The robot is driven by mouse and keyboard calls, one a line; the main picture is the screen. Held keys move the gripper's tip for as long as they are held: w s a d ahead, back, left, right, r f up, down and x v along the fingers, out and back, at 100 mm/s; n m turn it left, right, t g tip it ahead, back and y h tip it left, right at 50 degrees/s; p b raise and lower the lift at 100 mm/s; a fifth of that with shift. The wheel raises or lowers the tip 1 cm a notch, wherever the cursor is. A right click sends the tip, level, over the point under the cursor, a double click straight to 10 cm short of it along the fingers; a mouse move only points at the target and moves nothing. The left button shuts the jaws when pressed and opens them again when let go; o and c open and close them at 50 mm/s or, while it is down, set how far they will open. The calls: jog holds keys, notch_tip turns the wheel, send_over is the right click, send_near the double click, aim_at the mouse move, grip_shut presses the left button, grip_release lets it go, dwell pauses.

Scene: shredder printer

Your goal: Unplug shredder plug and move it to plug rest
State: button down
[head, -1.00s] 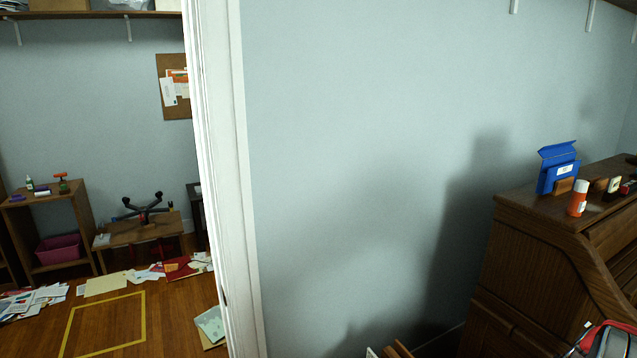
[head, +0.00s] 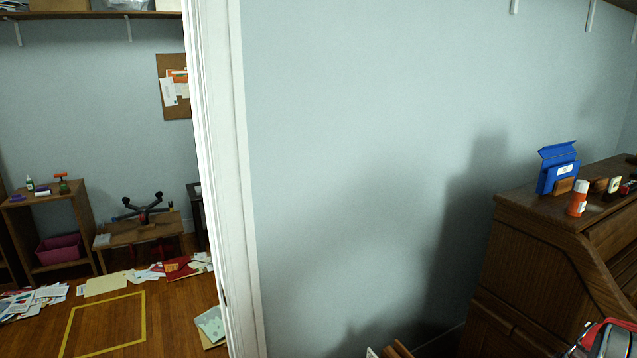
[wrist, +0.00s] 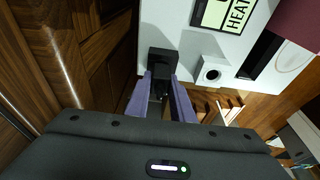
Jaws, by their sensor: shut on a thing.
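In the wrist view, my gripper (wrist: 161,84) has its two purple fingers shut on a black plug (wrist: 157,88). The plug sits in front of a dark square fitting (wrist: 162,60) on a white panel (wrist: 180,22). I cannot tell whether the plug is in the fitting or just clear of it. A pale block with a round hole (wrist: 212,71) is on the panel to the right of the plug. I cannot tell which part is the plug rest. My gripper and the plug are not in the head view.
Brown wood paneling (wrist: 75,50) stands close on the left in the wrist view. A label reading HEAT (wrist: 237,15) is on the panel. In the head view, a wooden desk (head: 530,250) stands at right, and a white door frame (head: 222,170) divides the view.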

jog(key=shift+r, duration=0.15)
dwell(0.3)
jog(key=c, duration=2.1)
grip_release()
grip_shut()
jog(key=shift+r, duration=0.1)
jog(key=shift+w+v, duration=0.2)
jog(key=shift+v, duration=0.75)
jog(key=shift+w+v, duration=0.2)
jog(key=shift+v, duration=0.75)
jog(key=shift+a+r, duration=0.15)
jog(key=shift+a, duration=0.1)
